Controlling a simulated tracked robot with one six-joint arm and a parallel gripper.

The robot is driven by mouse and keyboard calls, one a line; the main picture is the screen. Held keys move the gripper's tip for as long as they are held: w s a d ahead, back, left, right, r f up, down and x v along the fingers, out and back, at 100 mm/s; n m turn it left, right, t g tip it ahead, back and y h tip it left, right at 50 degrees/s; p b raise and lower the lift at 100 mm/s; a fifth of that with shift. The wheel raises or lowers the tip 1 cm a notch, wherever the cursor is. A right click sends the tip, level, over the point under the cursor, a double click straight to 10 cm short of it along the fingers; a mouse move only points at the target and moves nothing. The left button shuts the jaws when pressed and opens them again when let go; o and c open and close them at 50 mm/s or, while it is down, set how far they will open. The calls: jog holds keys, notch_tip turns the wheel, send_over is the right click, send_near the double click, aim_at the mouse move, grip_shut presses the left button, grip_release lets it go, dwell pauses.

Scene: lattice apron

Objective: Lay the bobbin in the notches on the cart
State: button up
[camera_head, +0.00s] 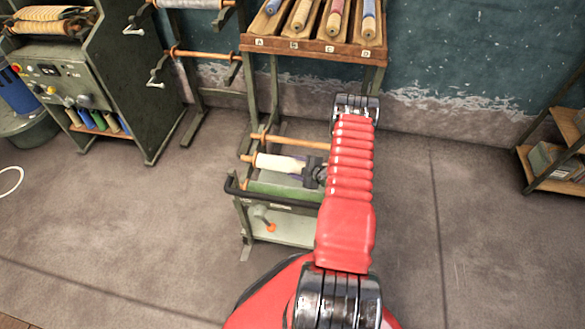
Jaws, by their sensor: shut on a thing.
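The bobbin (276,163) has a cream winding, a purple patch near my gripper and a bare wooden end at its left. My gripper (308,172) is shut on it near the right part of the winding. The bobbin lies roughly level over the cart (237,208), a green metal frame with a black handle bar. My arm and gripper hide the cart's right side and the bobbin's right end. I cannot make out the notches, or tell whether the bobbin touches the cart.
A green roller (285,191) and a bare wooden rod (310,143) lie across the cart area. Behind stands a wooden rack (310,47) with lanes A to D holding several bobbins. A green machine (75,85) stands left and a shelf (555,170) right. Floor on both sides is clear.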

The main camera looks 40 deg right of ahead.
jog(key=shift+f, duration=0.1)
dwell(0.4)
jog(key=o, duration=1.5)
jog(key=v, duration=1.3)
jog(key=shift+s, duration=0.3)
